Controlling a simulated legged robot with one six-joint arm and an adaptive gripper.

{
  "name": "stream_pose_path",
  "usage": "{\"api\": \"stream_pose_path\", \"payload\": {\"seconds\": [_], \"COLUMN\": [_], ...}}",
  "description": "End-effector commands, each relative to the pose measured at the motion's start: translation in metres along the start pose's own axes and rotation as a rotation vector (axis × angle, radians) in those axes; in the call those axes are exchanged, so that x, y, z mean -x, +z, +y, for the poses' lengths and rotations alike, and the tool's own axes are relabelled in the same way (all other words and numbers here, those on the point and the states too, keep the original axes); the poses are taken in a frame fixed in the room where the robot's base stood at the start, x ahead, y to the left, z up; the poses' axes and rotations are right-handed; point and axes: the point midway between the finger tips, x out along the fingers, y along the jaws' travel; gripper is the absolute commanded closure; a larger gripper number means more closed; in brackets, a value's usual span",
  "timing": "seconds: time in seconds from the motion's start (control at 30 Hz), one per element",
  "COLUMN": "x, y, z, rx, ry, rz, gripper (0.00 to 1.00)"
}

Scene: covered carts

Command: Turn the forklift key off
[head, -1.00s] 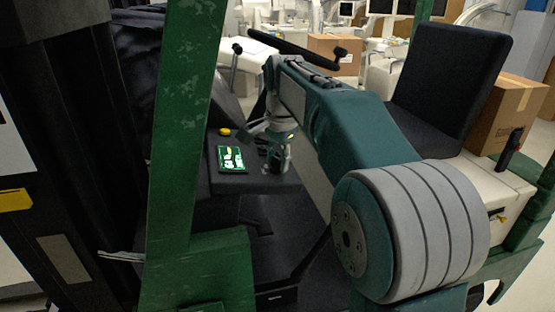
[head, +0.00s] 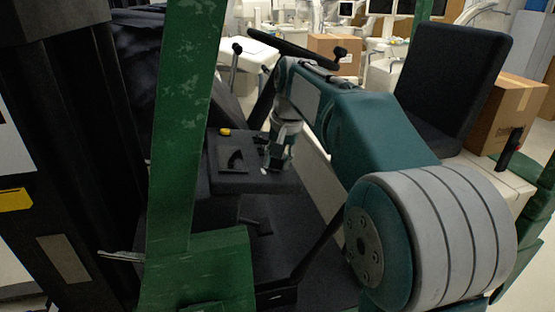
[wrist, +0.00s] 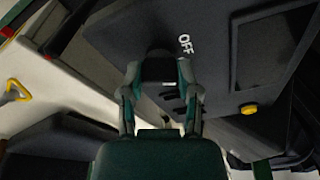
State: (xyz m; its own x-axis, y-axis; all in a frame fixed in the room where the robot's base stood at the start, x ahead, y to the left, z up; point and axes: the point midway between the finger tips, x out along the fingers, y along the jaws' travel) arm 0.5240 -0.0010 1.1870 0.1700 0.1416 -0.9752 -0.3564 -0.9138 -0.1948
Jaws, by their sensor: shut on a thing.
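The forklift key (wrist: 160,69) is a black knob on the dark dashboard (wrist: 215,40), with white OFF lettering (wrist: 185,44) beside it in the wrist view. My gripper (wrist: 160,74) is shut on the key, one finger on each side. In the head view my gripper (head: 276,162) reaches down to the dashboard's right part and hides the key. The display (head: 235,160) on the dashboard is dark; it also shows dark in the wrist view (wrist: 277,48).
A yellow button (head: 224,132) sits behind the display. The steering wheel (head: 262,41) is behind my arm. A green post (head: 180,120) stands at left, close to the dashboard. A black seat (head: 455,85) and a cardboard box (head: 505,115) are at right.

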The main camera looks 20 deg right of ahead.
Motion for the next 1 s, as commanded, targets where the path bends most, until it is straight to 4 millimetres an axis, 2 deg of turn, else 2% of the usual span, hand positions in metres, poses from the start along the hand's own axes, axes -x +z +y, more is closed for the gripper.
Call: {"api": "stream_pose_path", "payload": {"seconds": [0.2, 0.5, 1.0], "x": [-0.0014, -0.0017, -0.0020], "y": [-0.0001, 0.0001, 0.0003], "z": [0.0005, 0.0004, 0.0005], "rx": [0.169, 0.321, 0.375], "ry": [-0.031, -0.059, -0.069], "rz": [-0.002, -0.003, -0.005], "gripper": [1.00, 1.00, 1.00]}}
